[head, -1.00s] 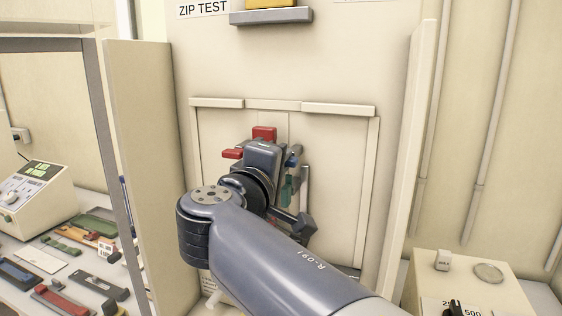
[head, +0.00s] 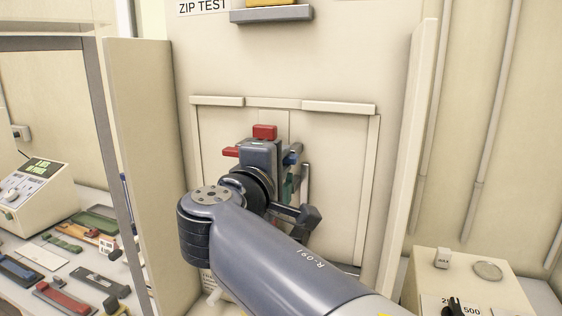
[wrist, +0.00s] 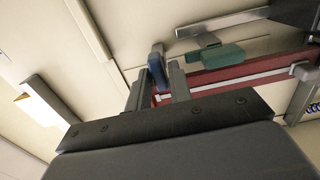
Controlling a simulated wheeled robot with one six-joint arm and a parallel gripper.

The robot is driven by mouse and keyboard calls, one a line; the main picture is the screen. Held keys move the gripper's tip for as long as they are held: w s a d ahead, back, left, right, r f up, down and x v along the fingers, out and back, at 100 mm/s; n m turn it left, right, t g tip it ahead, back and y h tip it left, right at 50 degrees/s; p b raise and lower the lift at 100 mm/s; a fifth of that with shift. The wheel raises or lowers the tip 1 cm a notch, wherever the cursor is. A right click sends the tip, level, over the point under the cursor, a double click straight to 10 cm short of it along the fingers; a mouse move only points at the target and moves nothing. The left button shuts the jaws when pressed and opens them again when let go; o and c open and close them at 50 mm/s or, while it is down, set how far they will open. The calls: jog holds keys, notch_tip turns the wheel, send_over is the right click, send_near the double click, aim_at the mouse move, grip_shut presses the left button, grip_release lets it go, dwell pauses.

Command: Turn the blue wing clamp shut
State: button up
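The blue wing clamp (wrist: 157,68) shows in the wrist view between and just beyond the tips of my gripper (wrist: 157,84). A green piece (wrist: 216,57) lies right of the blue wing in the wrist view, near a red strip (wrist: 230,75).
Red blocks (head: 264,131) stand above and left of my gripper on the cream panel. A grey ledge (head: 271,16) juts out above. Cream side walls (head: 150,160) flank the bay. A bench with several samples and a display box (head: 33,190) stands at left.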

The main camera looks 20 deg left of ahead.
jog(key=shift+o, duration=1.4)
jog(key=s+b, duration=0.3)
jog(key=s, duration=0.8)
jog(key=shift+a, duration=0.4)
jog(key=shift+w, duration=0.15)
jog(key=w+p, duration=0.3)
jog(key=w, duration=0.7)
jog(key=shift+w+d, duration=0.35)
jog(key=shift+d, duration=0.05)
